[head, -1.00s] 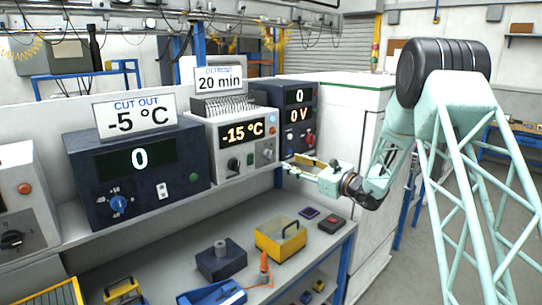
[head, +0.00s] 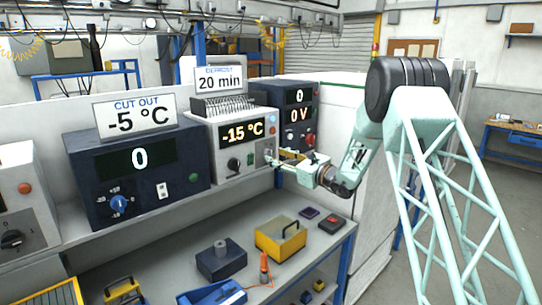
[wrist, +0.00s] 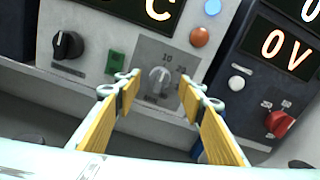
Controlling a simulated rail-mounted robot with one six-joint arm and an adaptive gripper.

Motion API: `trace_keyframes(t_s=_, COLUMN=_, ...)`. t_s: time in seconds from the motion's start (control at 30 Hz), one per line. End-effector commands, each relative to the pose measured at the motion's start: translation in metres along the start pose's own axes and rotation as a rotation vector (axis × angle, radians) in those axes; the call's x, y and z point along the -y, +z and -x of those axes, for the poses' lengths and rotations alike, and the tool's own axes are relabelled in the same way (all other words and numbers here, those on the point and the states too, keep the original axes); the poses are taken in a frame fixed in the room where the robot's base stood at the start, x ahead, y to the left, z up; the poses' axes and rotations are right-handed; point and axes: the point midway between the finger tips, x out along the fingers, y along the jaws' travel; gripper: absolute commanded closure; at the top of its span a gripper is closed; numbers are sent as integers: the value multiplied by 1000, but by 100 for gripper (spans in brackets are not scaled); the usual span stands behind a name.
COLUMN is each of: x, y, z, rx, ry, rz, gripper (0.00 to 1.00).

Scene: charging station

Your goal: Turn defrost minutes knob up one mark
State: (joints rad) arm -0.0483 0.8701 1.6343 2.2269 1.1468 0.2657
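The defrost minutes knob is a small grey knob (wrist: 159,80) on a grey plate low on the light grey unit (head: 213,150). A sign reading DEFROST 20 min (head: 219,79) stands on this unit, and its display reads -15 °C (head: 241,134). Small dial numbers sit above and right of the knob; its exact setting is too small to tell. My gripper (wrist: 158,84) has its yellow-padded fingers apart, one on each side of the knob in the wrist view, with visible gaps. In the head view my gripper (head: 281,158) is at the unit's lower right and partly hides the knob.
Left of the knob are a green switch (wrist: 116,62) and a black knob (wrist: 67,46). An orange button (wrist: 201,37) is above. The dark unit at right has a red knob (wrist: 280,124). The lower shelf (head: 205,288) holds a yellow case (head: 281,240) and other items.

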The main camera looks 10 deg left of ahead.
Motion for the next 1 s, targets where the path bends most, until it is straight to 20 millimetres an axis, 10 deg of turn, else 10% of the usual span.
trace_keyframes(t_s=0.8, x=0, y=0, z=-40, rx=-1, ry=-1, rz=-1, gripper=63)
trace_keyframes(t_s=1.0, x=0, y=0, z=-40, rx=0, ry=-1, rz=-1, gripper=81)
